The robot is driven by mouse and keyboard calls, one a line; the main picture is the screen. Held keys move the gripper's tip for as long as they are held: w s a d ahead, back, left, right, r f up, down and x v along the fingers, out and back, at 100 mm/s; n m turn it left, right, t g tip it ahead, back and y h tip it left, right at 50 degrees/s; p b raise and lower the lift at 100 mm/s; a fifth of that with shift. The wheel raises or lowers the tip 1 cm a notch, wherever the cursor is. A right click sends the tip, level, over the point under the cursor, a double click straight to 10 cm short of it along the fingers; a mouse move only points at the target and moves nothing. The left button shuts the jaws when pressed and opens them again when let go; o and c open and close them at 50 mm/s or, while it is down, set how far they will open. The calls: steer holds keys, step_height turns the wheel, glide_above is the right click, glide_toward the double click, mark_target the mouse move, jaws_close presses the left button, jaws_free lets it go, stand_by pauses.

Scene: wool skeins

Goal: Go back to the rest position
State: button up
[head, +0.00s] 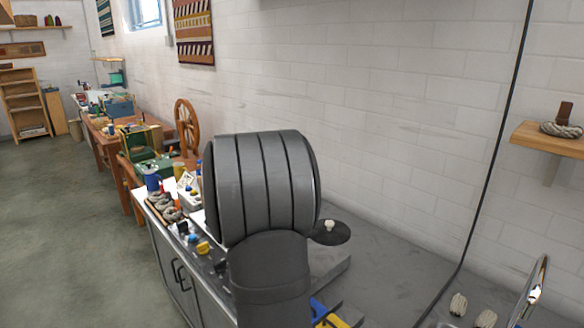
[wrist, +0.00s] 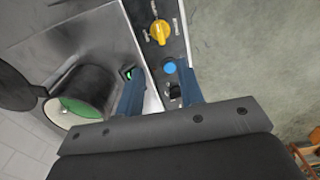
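My gripper (wrist: 160,88) shows in the wrist view with two blue fingers spread apart. It is open, and I see nothing held between the fingers. Beyond the fingertips is a control panel with a yellow knob (wrist: 159,31), a blue button (wrist: 170,68) and a small black switch (wrist: 175,90). How far the fingertips are from the panel is hard to tell. In the head view my own grey arm fills the middle and hides my gripper and part of the counter.
A dark pot (wrist: 88,88) with green inside is left of the fingers. A black lid (head: 331,234) with a pale knob is right of my arm. Wool skeins (head: 458,304) lie front right; another skein (head: 561,130) is on a wall shelf. Cluttered tables stand left; the floor (head: 60,220) is clear.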

step_height(320, 180, down, 14)
steer(key=shift+f, duration=0.1)
stand_by(0.5)
step_height(320, 180, up, 18)
step_height(320, 180, down, 17)
steer(key=shift+f, duration=0.5)
steer(key=n, duration=0.2)
steer(key=shift+r+n, duration=0.1)
steer(key=shift+n, duration=0.3)
step_height(320, 180, up, 17)
steer(key=f+n+h, duration=0.1)
steer(key=f+n, duration=0.1)
steer(key=f, duration=0.2)
steer(key=f+n+h, duration=0.1)
steer(key=f+n, duration=0.1)
steer(key=f, duration=0.3)
steer(key=f+n+h, duration=0.1)
steer(key=f+n, duration=0.1)
steer(key=f, duration=0.2)
steer(key=shift+w+a+f+h, duration=0.1)
steer(key=shift+a+f+h, duration=0.15)
steer(key=shift+h, duration=0.15)
